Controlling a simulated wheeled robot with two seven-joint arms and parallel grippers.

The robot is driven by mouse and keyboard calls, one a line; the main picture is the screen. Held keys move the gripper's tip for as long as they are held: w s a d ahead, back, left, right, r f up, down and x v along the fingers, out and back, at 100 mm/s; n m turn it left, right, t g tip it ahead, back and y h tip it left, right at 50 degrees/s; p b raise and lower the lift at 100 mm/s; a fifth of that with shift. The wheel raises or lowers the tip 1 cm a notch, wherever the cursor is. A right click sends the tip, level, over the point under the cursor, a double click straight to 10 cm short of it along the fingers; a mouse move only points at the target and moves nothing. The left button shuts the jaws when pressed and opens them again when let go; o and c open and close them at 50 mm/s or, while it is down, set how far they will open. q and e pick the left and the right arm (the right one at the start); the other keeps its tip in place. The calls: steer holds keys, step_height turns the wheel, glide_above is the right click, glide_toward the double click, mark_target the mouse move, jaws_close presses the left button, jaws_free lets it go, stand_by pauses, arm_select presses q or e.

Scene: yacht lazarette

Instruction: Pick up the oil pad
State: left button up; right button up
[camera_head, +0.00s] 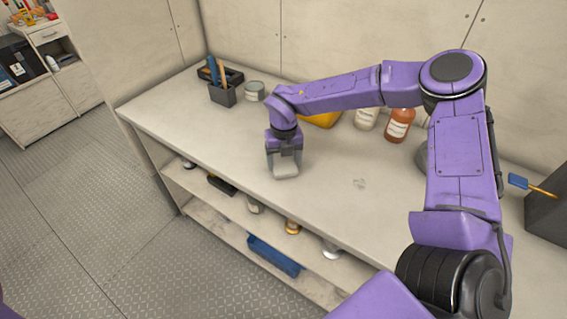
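A small pale grey block (286,170), which looks like the oil pad, is at the fingertips of my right gripper (285,163), low over the workbench top. The gripper points down, with dark fingers at the sides of the block. I cannot tell whether the fingers are closed on it or only around it, nor whether it touches the bench. The gripper and wrist hide its upper part. My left gripper is not in view.
The workbench (210,140) holds a dark tool caddy (222,93), a grey tin (255,91), a yellow item (322,120), a white container (366,119) and an orange bottle (398,125). Bench space left of the gripper is clear. Shelves below hold a blue tray (274,256).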

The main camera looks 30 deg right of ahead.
mark_target(283, 162)
steer(key=shift+c, duration=0.4)
steer(key=shift+r, duration=0.25)
step_height(283, 162, up, 3)
steer(key=shift+a+f+b, duration=0.1)
steer(key=shift+f+b, duration=0.05)
steer(key=shift+b, duration=0.8)
steer(key=s+a+r, duration=0.1)
steer(key=s+r, duration=0.1)
steer(key=r, duration=0.1)
steer(key=a+r+b, duration=0.1)
steer(key=shift+s+a+r, duration=0.3)
steer(key=shift+s+a, duration=0.05)
steer(key=shift+s, duration=0.05)
steer(key=s+a+r+b, duration=0.2)
steer(key=s+a+r, duration=0.3)
steer(key=s+a, duration=0.1)
steer(key=shift+s+a+r+b, duration=0.15)
steer(key=shift+s+a+b, duration=0.25)
steer(key=shift+s, duration=0.3)
